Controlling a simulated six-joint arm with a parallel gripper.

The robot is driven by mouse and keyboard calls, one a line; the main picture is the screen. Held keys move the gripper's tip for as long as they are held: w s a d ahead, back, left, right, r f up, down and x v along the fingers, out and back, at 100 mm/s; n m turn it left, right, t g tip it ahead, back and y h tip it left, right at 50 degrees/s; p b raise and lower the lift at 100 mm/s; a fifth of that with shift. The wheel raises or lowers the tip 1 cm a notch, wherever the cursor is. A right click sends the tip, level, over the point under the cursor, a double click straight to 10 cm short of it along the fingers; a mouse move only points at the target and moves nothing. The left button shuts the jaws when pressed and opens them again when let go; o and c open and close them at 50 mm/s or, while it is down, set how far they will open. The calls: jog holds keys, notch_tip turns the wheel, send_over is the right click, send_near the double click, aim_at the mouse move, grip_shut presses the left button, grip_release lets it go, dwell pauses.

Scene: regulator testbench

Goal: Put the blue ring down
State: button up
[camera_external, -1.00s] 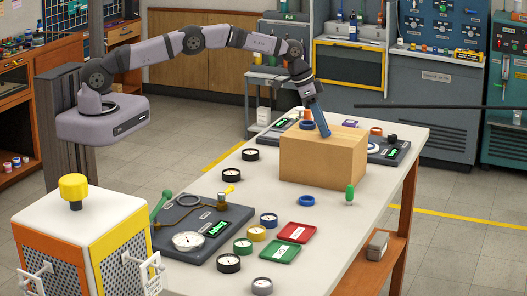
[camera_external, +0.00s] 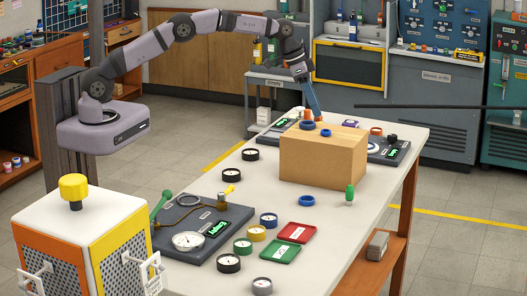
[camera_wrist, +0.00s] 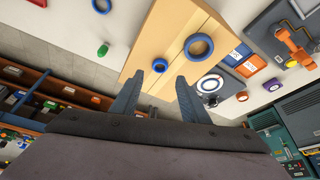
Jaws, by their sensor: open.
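Two blue rings lie on top of the cardboard box (camera_external: 322,158): a larger ring (camera_external: 307,125) and a smaller ring (camera_external: 326,132). In the wrist view the larger ring (camera_wrist: 199,46) lies beyond my fingertips and the smaller ring (camera_wrist: 156,86) shows beside the left finger. A third blue ring (camera_external: 307,200) lies flat on the table in front of the box. My gripper (camera_external: 316,118) is just above the box top, close to both rings. In the wrist view my gripper (camera_wrist: 171,74) has its fingers apart with nothing held between them.
Red (camera_external: 297,232) and green (camera_external: 280,251) trays and several round gauges are nearer the camera. A dark gauge panel (camera_external: 200,228) lies at left. Another panel (camera_external: 390,150) is behind the box.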

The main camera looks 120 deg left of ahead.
jog(key=shift+b+v, duration=0.6)
jog(key=shift+v, duration=2.05)
jog(key=s+d+f+m+g+h, duration=0.1)
jog(key=s+d+f, duration=0.15)
jog(key=d, duration=0.95)
jog(key=s+d+f+m+g, duration=0.1)
jog(key=s+d, duration=0.3)
jog(key=d, duration=0.9)
jog(key=s+d+f+m+g, duration=0.1)
jog(key=s+d+f, duration=0.3)
jog(key=s+d, duration=0.3)
jog(key=s+d+f+m+g, duration=0.1)
jog(key=s+d+f, duration=0.3)
jog(key=s, duration=1.1)
jog(key=d, duration=0.3)
jog(key=shift+m+h, duration=0.3)
jog(key=shift+o, duration=0.4)
